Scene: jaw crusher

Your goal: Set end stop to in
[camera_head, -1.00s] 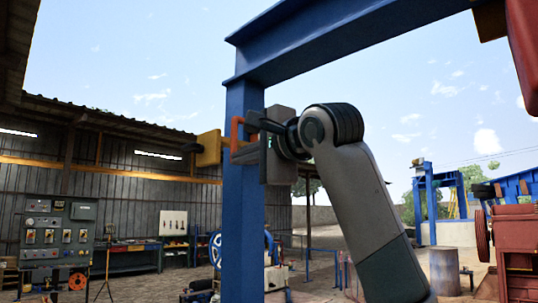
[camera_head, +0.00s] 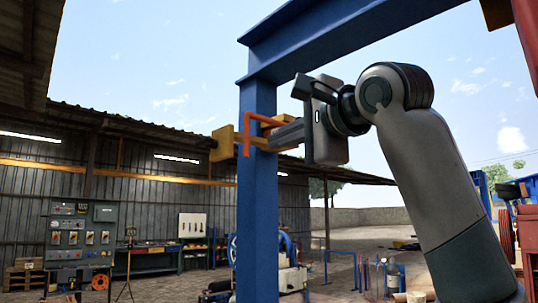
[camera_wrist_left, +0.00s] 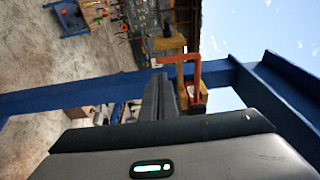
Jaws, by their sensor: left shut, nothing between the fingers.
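The end stop appears to be the yellow block (camera_head: 222,144) with an orange bent handle (camera_head: 247,137) on the blue post. Both also show in the left wrist view, the handle (camera_wrist_left: 196,70) and yellow parts (camera_wrist_left: 168,43) beyond my fingers. My left gripper (camera_head: 278,138) is shut and empty, its fingers pointing left at the post. In the left wrist view its fingers (camera_wrist_left: 160,88) point towards the yellow and orange parts. The fingertips overlap the handle area in the head view, and I cannot tell whether they touch. My right gripper is not in view.
The blue post (camera_head: 258,210) carries a blue overhead beam (camera_head: 350,45). A control panel (camera_head: 82,237) and a workbench (camera_head: 150,255) stand far back at the left under a shed. Red machinery (camera_head: 527,225) is at the right edge. Open air surrounds the gripper's right side.

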